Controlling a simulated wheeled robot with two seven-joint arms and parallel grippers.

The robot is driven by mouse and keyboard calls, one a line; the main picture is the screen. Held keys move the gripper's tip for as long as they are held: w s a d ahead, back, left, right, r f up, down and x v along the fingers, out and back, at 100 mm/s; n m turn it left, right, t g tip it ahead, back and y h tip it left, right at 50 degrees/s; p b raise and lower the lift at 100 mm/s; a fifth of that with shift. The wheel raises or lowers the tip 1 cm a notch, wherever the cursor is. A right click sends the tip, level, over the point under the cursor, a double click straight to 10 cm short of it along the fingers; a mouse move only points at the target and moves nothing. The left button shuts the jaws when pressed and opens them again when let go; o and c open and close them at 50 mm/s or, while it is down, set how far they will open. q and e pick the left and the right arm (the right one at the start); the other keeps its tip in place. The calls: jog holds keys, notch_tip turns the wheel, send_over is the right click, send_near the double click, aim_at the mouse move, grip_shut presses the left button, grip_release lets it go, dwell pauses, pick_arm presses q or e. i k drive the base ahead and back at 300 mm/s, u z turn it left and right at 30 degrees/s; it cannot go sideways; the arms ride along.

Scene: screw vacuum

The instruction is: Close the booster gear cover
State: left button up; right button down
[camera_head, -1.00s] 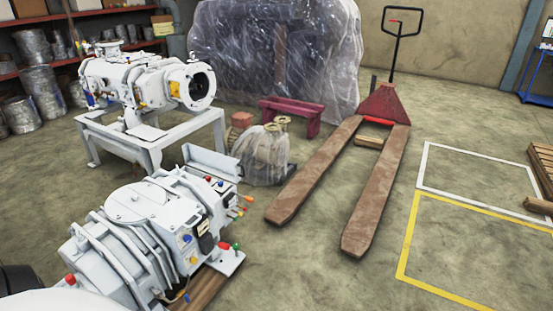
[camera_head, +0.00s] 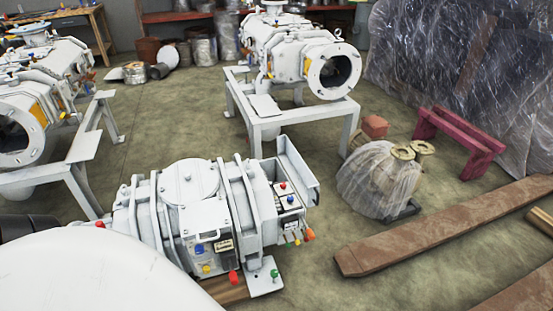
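A white ribbed pump machine (camera_head: 200,215) lies low on a wooden base in the lower middle of the head view. It has a round lid on top and coloured knobs and caps on its near side. A second white machine (camera_head: 285,45) stands on a grey frame at the back, with its round end opening dark and uncovered to the right. Another white machine (camera_head: 45,85) stands at the left edge, with a round opening toward me. I cannot tell which one bears the booster gear cover. Neither of my grippers is in view.
A large white rounded surface fills the lower left corner. Grey frames (camera_head: 290,118) carry the back machines. Some floor between them is clear.

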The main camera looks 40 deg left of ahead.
aim_at(304, 181)
jog(key=u, duration=1.1)
jog(key=i, duration=0.9)
jog(key=u, duration=0.85)
